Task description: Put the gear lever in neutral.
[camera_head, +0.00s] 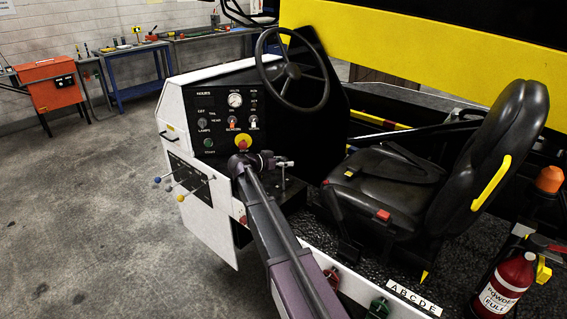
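An upright thin lever (283,182) stands on the cab floor between the dashboard and the seat; it looks like the gear lever. My gripper (286,163) is at the top of this lever, at the end of my dark purple-grey arm. The gripper is small here and seen from the side, so I cannot tell whether its fingers are open or closed on the lever's top. The lever's knob and any gear markings are hidden or too small to read. The lever looks about upright.
The steering wheel (292,70) and dashboard (229,118) are behind my gripper. The black seat (400,190) is to the right. Several ball-ended levers (168,189) stick out at left. A fire extinguisher (505,287) stands at lower right. The floor (90,230) at left is clear.

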